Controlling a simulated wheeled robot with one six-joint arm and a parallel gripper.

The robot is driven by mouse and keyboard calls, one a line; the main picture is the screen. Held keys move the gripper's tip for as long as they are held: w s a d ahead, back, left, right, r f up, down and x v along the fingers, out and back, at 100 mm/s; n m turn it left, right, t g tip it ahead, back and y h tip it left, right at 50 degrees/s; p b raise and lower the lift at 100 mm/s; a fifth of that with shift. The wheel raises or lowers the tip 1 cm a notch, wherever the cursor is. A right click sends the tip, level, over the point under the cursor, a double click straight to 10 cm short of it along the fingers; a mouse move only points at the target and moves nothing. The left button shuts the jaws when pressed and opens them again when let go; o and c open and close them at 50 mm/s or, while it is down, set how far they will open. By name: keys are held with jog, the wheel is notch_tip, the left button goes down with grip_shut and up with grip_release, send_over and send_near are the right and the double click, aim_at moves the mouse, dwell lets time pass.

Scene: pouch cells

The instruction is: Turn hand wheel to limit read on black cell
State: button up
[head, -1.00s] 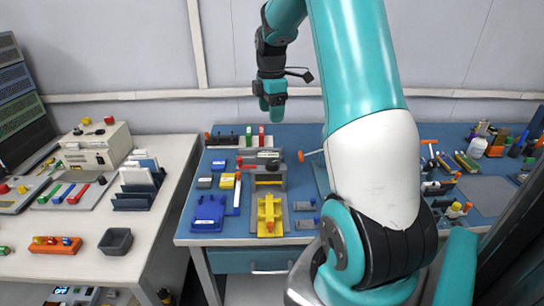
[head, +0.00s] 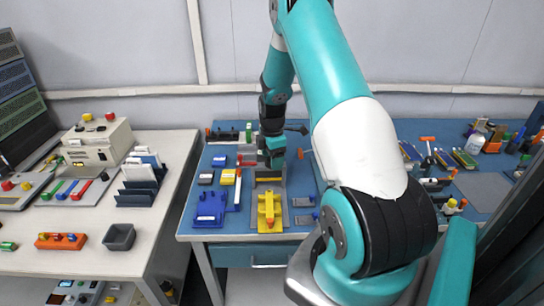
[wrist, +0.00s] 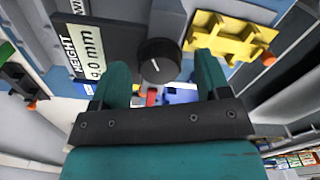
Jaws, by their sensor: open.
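In the wrist view a round black hand wheel (wrist: 159,62) with a white mark is mounted beside a dark panel with a light display reading "HEIGHT" (wrist: 88,50); the visible digits end in ".0 mm", the first is partly cut. My gripper (wrist: 165,82) is open, its two teal fingers spread on either side below the wheel, with nothing between them. In the head view my gripper (head: 272,155) is above the back of the grey fixture with a yellow part (head: 268,210), hiding the wheel. A small dark block with a white label (head: 205,178) lies to the left; I cannot tell whether it is the black cell.
A blue tray (head: 209,209) lies left of the yellow part on the blue bench (head: 184,228). Small grey plates (head: 303,202) lie to its right. An orange-tipped piece (head: 300,153) stands close right of my gripper. A cream bench (head: 165,235) stands further left.

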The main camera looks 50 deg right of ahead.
jog(key=shift+f, duration=0.2)
jog(key=c, duration=0.9)
jog(key=shift+c, duration=0.2)
